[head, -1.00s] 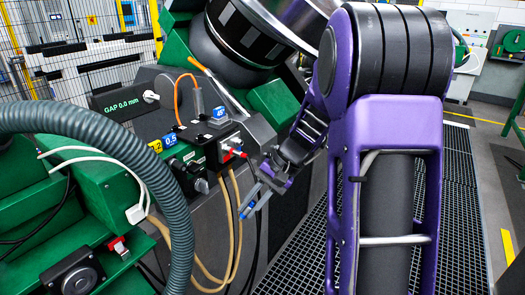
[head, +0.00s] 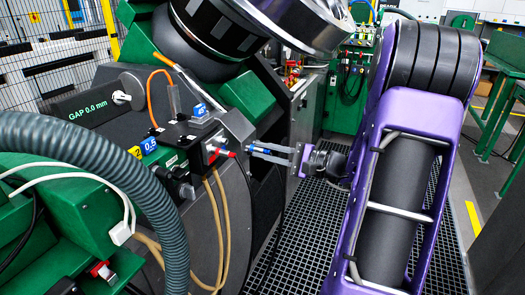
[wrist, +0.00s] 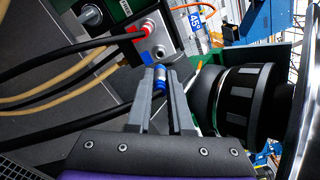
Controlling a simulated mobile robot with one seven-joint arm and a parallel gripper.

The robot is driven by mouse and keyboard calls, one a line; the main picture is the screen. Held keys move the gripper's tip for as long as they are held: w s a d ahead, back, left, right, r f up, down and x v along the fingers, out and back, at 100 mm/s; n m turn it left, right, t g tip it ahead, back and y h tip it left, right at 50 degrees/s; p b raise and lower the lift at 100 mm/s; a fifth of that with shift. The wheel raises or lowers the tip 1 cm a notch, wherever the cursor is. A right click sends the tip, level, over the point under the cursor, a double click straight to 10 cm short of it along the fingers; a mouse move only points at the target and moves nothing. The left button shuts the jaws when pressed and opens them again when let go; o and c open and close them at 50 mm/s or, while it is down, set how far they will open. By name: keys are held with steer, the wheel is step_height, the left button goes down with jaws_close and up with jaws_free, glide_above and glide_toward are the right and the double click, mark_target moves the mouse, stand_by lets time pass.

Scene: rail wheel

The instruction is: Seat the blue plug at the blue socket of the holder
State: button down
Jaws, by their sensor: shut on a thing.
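My gripper (head: 256,153) is shut on the blue plug (head: 262,149). The blue plug (wrist: 160,77) also shows between the fingertips in the wrist view. The holder is a small block with a metal face (wrist: 157,36). A red plug (wrist: 141,28) sits in one of its openings and also shows in the head view (head: 224,153). A blue mark (wrist: 149,57) lies beside an open round socket (wrist: 160,52) on that face. The plug is just short of the face, apart from it, roughly below the socket in the wrist view.
Tan and black hoses hang by the holder (head: 217,225). A blue tag (head: 199,110) and an orange cable (head: 153,95) are above it. A large dark roller (wrist: 240,100) stands close to the right of my gripper in the wrist view. A grey ribbed hose (head: 130,170) crosses the left.

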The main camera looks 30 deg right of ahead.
steer(key=shift+b+x, duration=0.55)
steer(key=shift+x, duration=1.95)
steer(key=shift+s+b, duration=0.1)
steer(key=shift+b, duration=0.45)
steer(key=shift+x, duration=1.05)
steer(key=c, duration=0.7)
jaws_free()
steer(key=shift+c, duration=0.2)
glide_toward(251, 148)
steer(key=d, duration=0.1)
steer(key=s+d, duration=0.2)
steer(key=shift+s+f, duration=0.2)
steer(key=shift+f, duration=0.05)
